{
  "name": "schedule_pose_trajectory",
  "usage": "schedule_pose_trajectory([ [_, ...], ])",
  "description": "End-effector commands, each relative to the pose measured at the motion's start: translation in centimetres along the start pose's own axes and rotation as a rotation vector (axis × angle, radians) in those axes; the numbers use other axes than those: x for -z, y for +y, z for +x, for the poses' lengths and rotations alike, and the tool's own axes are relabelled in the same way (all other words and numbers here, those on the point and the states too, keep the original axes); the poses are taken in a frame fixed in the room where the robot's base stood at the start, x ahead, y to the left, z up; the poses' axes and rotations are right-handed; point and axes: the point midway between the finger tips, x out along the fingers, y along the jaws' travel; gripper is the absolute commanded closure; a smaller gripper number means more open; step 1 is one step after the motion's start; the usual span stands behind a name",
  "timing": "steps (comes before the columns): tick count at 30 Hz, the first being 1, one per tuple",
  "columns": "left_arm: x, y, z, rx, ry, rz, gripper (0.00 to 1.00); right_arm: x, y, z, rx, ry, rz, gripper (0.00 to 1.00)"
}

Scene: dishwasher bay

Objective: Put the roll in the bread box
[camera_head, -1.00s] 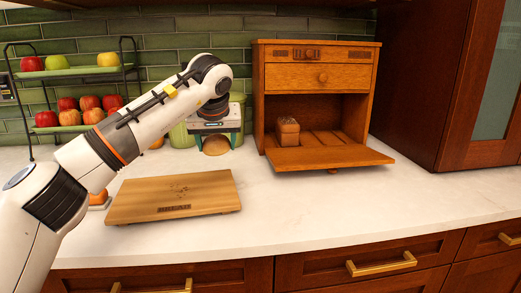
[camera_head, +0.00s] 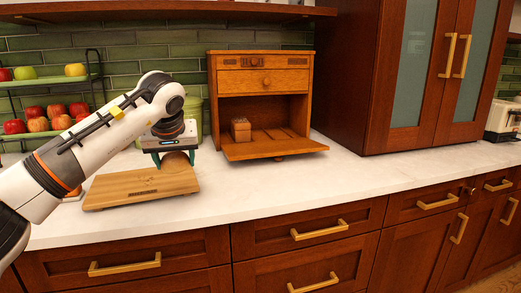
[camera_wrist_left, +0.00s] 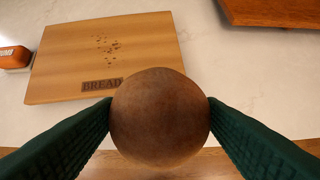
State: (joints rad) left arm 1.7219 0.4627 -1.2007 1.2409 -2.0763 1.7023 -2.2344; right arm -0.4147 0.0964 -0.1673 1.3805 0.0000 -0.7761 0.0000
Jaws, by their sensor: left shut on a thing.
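The roll (camera_wrist_left: 160,118) is round and brown. It is held between the two green fingers of my left gripper (camera_wrist_left: 160,115) in the left wrist view. In the head view my left gripper (camera_head: 176,152) points down near the back right of the cutting board, with the roll (camera_head: 177,159) partly hidden by the fingers and wrist. The wooden bread box (camera_head: 262,82) stands to the right with its front flap (camera_head: 275,151) folded down, open. A small brown loaf (camera_head: 240,129) sits inside on the left. My right gripper is not in view.
The cutting board (camera_head: 125,190), marked BREAD, lies on the white counter (camera_head: 300,185). An orange object (camera_wrist_left: 14,57) is beside it. A fruit rack (camera_head: 45,85) stands at the left. A tall cabinet (camera_head: 350,80) closes in the box's right. Counter before the flap is clear.

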Motion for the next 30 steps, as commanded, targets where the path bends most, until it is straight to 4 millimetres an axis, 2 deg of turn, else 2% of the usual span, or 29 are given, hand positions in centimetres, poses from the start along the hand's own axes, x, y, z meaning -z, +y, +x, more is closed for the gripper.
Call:
schedule_pose_trajectory([
  [11, 4.9, 0.7, 1.8, 0.037, -0.001, 0.059, 0.60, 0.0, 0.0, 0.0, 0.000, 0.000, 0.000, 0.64],
  [14, 7.2, 1.1, 2.4, 0.053, -0.001, 0.084, 0.60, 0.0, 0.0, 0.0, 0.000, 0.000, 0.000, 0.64],
  [21, 14.2, 2.3, 3.0, 0.100, -0.001, 0.158, 0.60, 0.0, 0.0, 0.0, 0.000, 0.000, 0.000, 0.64],
  [27, 18.7, 3.2, 2.8, 0.129, 0.001, 0.202, 0.60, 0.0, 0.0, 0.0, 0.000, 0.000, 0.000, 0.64],
  [29, 19.9, 3.5, 2.7, 0.137, 0.003, 0.213, 0.60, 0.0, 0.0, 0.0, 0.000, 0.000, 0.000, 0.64],
  [30, 19.8, 3.5, 2.0, 0.140, 0.001, 0.216, 0.60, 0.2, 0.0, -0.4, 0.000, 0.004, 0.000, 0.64],
])
